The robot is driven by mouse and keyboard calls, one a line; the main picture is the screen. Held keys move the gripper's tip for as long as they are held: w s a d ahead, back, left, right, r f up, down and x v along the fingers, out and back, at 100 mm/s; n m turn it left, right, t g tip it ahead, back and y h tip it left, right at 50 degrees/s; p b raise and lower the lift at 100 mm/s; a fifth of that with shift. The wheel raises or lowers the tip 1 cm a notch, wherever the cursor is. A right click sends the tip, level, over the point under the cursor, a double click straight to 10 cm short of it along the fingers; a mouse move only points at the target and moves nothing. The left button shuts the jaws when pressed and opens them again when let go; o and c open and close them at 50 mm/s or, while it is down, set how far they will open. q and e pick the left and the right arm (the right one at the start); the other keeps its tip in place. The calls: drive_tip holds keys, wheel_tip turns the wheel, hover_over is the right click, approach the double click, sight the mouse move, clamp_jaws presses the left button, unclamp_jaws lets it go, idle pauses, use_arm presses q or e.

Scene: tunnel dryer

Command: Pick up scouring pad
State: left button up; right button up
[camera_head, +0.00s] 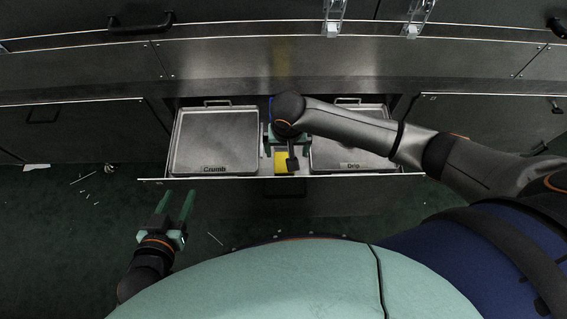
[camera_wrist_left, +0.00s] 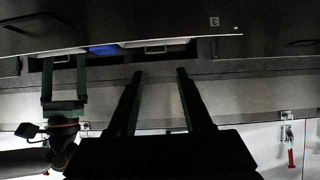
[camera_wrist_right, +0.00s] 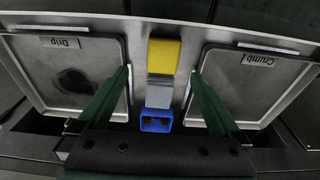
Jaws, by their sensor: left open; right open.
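In the open drawer's middle channel, a yellow block (camera_wrist_right: 164,55), a grey block (camera_wrist_right: 160,88) and a blue piece (camera_wrist_right: 156,121) lie in a row in the right wrist view. The grey one may be the scouring pad; I cannot tell for sure. In the head view the yellow block (camera_head: 283,162) shows, while my right arm hides most of the row. My right gripper (camera_wrist_right: 160,72) is open and empty, its fingers on either side of the row around the grey block. My left gripper (camera_head: 178,193) is open and empty in front of the drawer, at its left.
The crumb tray (camera_head: 172,150) and the drip tray (camera_head: 400,160) flank the channel in the drawer. The drip tray has a dark stain (camera_wrist_right: 75,82). The drawer's front edge (camera_head: 225,176) stands out over the dark green floor. White scraps (camera_head: 84,178) lie on the floor at left.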

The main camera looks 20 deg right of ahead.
drive_tip(key=b, duration=0.2)
hover_over(284, 162)
drive_tip(key=s, duration=0.1)
wheel_tip(284, 162, down, 4)
drive_tip(key=shift+d+f, duration=0.1)
drive_tip(key=shift+d, duration=0.05)
drive_tip(key=shift+f, duration=0.2)
drive_tip(key=shift+w+f+b, duration=0.25)
drive_tip(key=shift+f+b, duration=0.45)
drive_tip(key=shift+f, duration=0.55)
wheel_tip(284, 162, down, 2)
drive_tip(key=shift+w+f+b, duration=0.1)
drive_tip(key=shift+w+b, duration=0.05)
drive_tip(key=shift+b, duration=0.4)
drive_tip(key=shift+f, duration=0.1)
use_arm(q)
wheel_tip(284, 162, up, 26)
drive_tip(key=w+d+m+t+h, duration=0.1)
drive_tip(key=m+t+h, duration=0.5)
drive_tip(key=t, duration=0.4)
drive_tip(key=shift+w+r+t+h, duration=0.15)
drive_tip(key=shift+r+t+h, duration=0.05)
drive_tip(key=shift+t+h, duration=0.2)
use_arm(e)
drive_tip(key=shift+c, duration=0.2)
drive_tip(key=c, duration=1.2)
drive_tip(key=shift+c, duration=0.2)
